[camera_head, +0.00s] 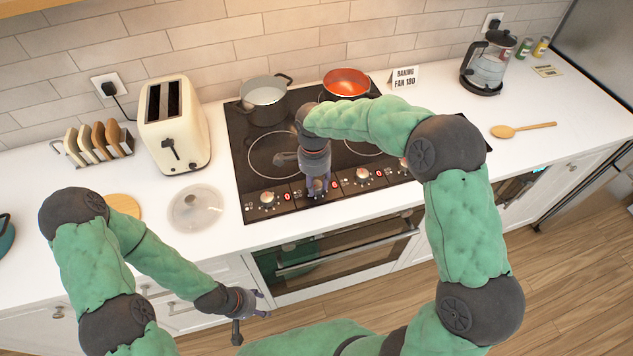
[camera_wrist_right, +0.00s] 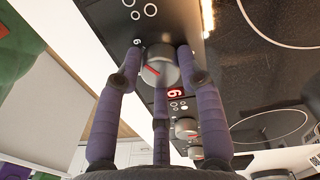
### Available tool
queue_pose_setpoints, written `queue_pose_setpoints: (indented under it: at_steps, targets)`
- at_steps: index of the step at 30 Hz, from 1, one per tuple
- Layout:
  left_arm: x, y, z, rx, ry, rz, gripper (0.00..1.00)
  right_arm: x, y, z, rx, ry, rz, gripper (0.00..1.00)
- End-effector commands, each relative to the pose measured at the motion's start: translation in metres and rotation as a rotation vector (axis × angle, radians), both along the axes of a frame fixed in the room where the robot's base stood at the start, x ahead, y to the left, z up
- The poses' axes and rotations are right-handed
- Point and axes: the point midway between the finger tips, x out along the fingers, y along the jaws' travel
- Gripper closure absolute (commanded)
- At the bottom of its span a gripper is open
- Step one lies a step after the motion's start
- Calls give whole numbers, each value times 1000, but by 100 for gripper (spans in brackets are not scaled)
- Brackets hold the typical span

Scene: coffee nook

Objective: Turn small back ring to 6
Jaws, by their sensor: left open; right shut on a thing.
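The black hob (camera_head: 228,130) has a row of silver knobs with red digit displays along its front edge. My right gripper (camera_head: 318,186) is over the second knob from the left. In the right wrist view its three purple fingers (camera_wrist_right: 160,85) are closed around this knob (camera_wrist_right: 158,68), whose red pointer line shows. In the head view my arm covers that display; two other displays read 0. My left gripper (camera_head: 250,304) is open and empty in front of the cabinets, below the counter.
A grey pot (camera_head: 264,98) stands at the hob's back left and a red pan (camera_head: 346,82) at its back right. A glass lid (camera_head: 195,208) and a toaster (camera_head: 173,128) are left of the hob. A kettle (camera_head: 487,65) and wooden spoon (camera_head: 520,130) are right.

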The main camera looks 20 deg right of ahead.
Motion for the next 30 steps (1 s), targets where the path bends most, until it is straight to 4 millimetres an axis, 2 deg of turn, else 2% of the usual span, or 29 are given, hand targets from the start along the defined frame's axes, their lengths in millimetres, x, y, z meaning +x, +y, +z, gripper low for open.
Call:
queue_pose_setpoints:
  at_steps: [1, 6, 7, 9, 22, 26, 30]
  targets:
    - [0, 0, 0, 0, 0, 0, 45, -4, 5, -5, 6, 12, 4, 94]
    - [0, 0, 0, 0, 0, 0, 45, -4, 6, -5, 6, 11, 6, 94]
    - [0, 0, 0, 0, 0, 0, 45, -4, 6, -5, 6, 11, 6, 59]
    - [0, 0, 0, 0, 0, 0, 45, -4, 5, -5, 5, 11, 6, 39]
    - [0, 0, 0, 0, 0, 0, 45, 0, 2, 4, 3, 2, 3, 39]
    - [0, 0, 0, 0, 0, 0, 45, 1, 3, 22, 3, 0, 3, 39]
    - [0, 0, 0, 0, 0, 0, 45, 3, 4, 49, 5, -1, 3, 39]
